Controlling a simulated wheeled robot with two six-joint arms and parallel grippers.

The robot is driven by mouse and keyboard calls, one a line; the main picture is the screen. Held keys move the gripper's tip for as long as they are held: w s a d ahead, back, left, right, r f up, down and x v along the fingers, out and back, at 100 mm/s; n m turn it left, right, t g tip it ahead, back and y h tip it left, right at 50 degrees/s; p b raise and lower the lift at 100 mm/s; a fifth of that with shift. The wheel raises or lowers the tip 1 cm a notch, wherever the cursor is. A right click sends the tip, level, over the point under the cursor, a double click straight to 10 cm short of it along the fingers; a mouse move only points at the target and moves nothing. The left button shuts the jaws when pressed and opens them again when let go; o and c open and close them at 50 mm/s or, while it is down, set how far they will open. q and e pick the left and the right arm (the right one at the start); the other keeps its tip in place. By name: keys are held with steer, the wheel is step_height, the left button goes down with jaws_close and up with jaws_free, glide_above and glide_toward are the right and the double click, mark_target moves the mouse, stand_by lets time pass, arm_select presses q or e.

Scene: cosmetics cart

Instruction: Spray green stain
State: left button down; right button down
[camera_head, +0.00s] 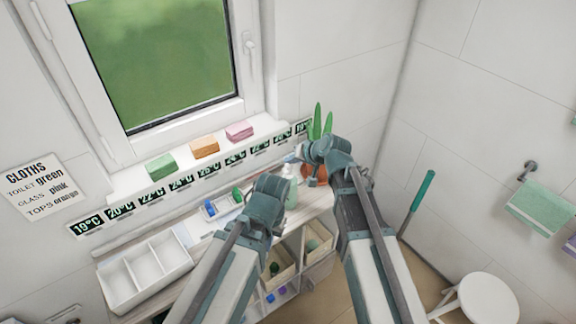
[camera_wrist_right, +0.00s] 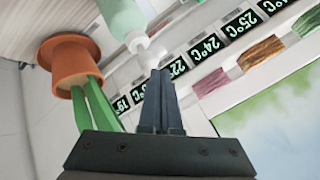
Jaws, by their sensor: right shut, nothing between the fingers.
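A pale green spray bottle (camera_head: 291,190) stands on the shelf unit, partly hidden between my arms. In the right wrist view, which is upside down, its body (camera_wrist_right: 124,18) and white spray head (camera_wrist_right: 138,43) show at the top. My right gripper (camera_wrist_right: 161,75) is shut and empty, with its fingertips pointing toward the area beside the spray head. I cannot tell whether they touch it. In the head view my right wrist hides most of that gripper. My left arm reaches in beside the bottle, and its wrist hides the left fingers. I see no clear green stain.
An orange pot (camera_wrist_right: 72,62) with a green plant stands close beside the right gripper. Green, orange and pink cloths (camera_head: 204,147) lie on the windowsill above a temperature strip. A white divided box (camera_head: 118,288) is at left, a white stool (camera_head: 488,300) at right.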

mark_target(291, 175)
steer(key=shift+f, duration=0.15)
stand_by(0.5)
steer(key=shift+f+b, duration=0.25)
steer(key=shift+b, duration=0.2)
steer(key=shift+f, duration=0.15)
stand_by(0.4)
steer(key=shift+r+p, duration=0.5)
steer(key=shift+r, duration=0.2)
step_height(291, 175, up, 6)
steer(key=p, duration=0.6)
